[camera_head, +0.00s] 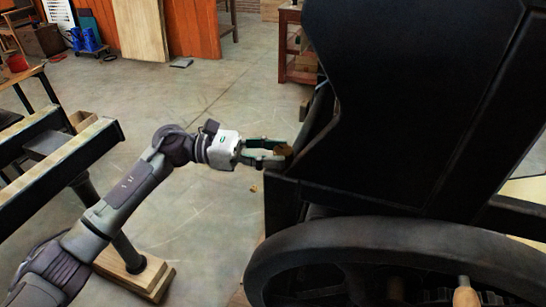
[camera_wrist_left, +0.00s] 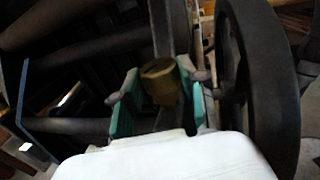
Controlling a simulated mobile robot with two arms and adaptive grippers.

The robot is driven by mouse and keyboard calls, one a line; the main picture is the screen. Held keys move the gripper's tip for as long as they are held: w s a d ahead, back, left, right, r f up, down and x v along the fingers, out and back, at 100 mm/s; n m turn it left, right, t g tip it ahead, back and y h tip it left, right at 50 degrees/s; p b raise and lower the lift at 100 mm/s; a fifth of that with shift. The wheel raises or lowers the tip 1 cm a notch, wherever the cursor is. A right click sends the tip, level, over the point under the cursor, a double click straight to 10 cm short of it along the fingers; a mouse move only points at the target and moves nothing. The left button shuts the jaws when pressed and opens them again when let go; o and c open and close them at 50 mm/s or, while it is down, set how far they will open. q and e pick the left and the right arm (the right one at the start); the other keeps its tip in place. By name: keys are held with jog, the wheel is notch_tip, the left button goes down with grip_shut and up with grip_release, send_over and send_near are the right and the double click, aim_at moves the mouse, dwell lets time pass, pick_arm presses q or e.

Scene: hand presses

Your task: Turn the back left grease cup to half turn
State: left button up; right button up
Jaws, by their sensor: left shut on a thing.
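The back left grease cup (camera_wrist_left: 160,82) is a small brass-coloured cylinder, seen close up in the left wrist view. In the head view a brownish bit of it (camera_head: 284,150) shows at the left edge of the black press (camera_head: 400,95). My left gripper (camera_head: 270,153) reaches it from the left, with its green fingers on either side of the cup. In the left wrist view the gripper (camera_wrist_left: 161,95) is shut on the cup. The cup's turn angle cannot be read. My right gripper is not in view.
A large dark wheel (camera_head: 395,247) stands at the front of the press, below and right of my left gripper. A bench with dark rails (camera_head: 65,160) stands at the left. The concrete floor (camera_head: 215,95) behind my left arm is mostly clear.

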pick_arm(q)
jog(key=o, duration=1.1)
jog(key=shift+o, duration=0.2)
jog(key=a, duration=1.2)
jog(key=shift+w, duration=0.45)
